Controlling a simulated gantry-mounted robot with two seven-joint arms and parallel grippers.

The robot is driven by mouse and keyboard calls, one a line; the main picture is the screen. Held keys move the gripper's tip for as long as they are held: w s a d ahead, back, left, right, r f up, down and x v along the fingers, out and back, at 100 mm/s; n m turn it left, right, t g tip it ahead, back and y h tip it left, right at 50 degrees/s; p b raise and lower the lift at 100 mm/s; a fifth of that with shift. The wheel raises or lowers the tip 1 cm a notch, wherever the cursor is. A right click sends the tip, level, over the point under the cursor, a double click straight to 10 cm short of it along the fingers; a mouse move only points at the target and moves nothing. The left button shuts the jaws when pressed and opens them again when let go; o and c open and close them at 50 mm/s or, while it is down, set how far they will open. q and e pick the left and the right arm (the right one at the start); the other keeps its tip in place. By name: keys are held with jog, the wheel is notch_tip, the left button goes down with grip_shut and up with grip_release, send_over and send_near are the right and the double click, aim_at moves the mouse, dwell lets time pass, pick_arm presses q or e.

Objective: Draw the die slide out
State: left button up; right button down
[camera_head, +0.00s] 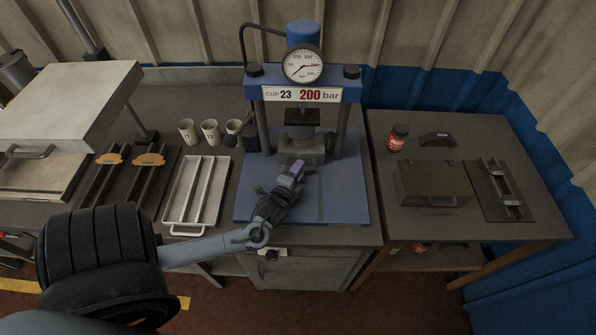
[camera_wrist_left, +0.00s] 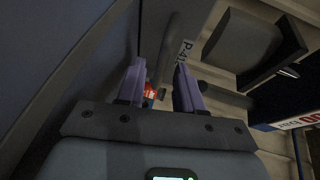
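The die block (camera_head: 303,146) sits low in the blue hydraulic press (camera_head: 353,90), beneath the ram. I take this block to be on the die slide; the slide itself is hard to make out. My left gripper (camera_head: 294,169) is just in front of the block, its purple fingers pointing at it. In the left wrist view the fingers of this gripper (camera_wrist_left: 158,88) stand apart. A grey bar (camera_wrist_left: 176,40) and a plate with a label beginning "P-4" (camera_wrist_left: 187,48) show beyond them. Whether a finger touches anything, I cannot tell. My right gripper is not in view.
The blue press bed (camera_head: 343,195) is clear to the right of my arm. Left stand a metal tray (camera_head: 170,229), several cups (camera_head: 210,131) and dark racks. On the right table are a dark box (camera_head: 432,183), a red-labelled bottle (camera_head: 398,138) and a fixture (camera_head: 500,190).

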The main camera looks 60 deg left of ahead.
pick_arm(q)
grip_shut()
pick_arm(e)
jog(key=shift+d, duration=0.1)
